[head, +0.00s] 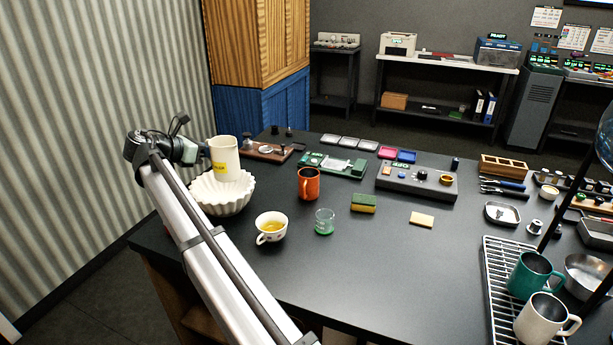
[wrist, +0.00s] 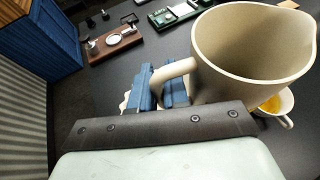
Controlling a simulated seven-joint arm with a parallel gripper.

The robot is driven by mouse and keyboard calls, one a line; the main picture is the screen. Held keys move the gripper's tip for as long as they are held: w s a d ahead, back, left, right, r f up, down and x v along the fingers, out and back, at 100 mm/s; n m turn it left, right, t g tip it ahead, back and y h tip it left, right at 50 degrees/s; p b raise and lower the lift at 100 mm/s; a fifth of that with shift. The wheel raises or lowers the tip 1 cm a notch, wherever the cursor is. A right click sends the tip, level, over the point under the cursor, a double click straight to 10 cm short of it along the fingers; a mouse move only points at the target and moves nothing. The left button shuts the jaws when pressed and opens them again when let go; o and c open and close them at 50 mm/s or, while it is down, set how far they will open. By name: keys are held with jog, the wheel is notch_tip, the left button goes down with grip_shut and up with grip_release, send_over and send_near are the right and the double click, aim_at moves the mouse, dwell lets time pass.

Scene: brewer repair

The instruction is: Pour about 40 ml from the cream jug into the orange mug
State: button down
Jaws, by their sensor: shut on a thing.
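The cream jug (head: 223,160) is held up above the white fluted bowl at the left of the table, about upright in the head view. My gripper (head: 200,152) comes from the left and is shut on the jug's handle. In the wrist view the blue fingers of my gripper (wrist: 162,88) close around the handle, and the jug (wrist: 240,62) fills the right side; its contents do not show. The orange mug (head: 309,184) stands upright on the table to the right of the jug, apart from it. The inside of the mug is too dark to read.
The white fluted bowl (head: 222,192) is below the jug. A white cup with yellow liquid (head: 271,227) and a glass beaker with green at its base (head: 324,222) stand in front of the mug. A sponge (head: 363,203) lies to the right. The front middle table is clear.

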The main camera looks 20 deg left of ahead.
jog(key=w+d+m+g+h, duration=0.1)
jog(key=w+d+m+h, duration=0.15)
jog(key=w, duration=0.75)
jog(key=w+d+m+g+h, duration=0.15)
jog(key=w+d, duration=0.25)
jog(key=w, duration=0.6)
jog(key=w+d+m+g+h, duration=0.2)
jog(key=w+d, duration=0.2)
jog(key=w, duration=0.5)
jog(key=f, duration=1.3)
jog(key=shift+a+f, duration=0.3)
jog(key=shift+d, duration=0.1)
jog(key=shift+s+d+r+m+t+y, duration=0.25)
jog(key=shift+r+m+t+y, duration=0.1)
jog(key=shift+r, duration=0.1)
jog(key=shift+s+d+r+m+t+y, duration=0.2)
jog(key=shift+r+m+y, duration=0.15)
jog(key=shift+r, duration=0.1)
jog(key=s+d+r+m+t+y, duration=0.1)
jog(key=s+d+r+m, duration=0.1)
jog(key=r, duration=0.3)
jog(key=s+d+r+m+t+y, duration=0.2)
jog(key=d+r+m, duration=0.1)
jog(key=r, duration=0.3)
jog(key=shift+s+d+m+t+y, duration=0.15)
jog(key=shift+s+m+t+y, duration=0.15)
jog(key=shift+m, duration=0.5)
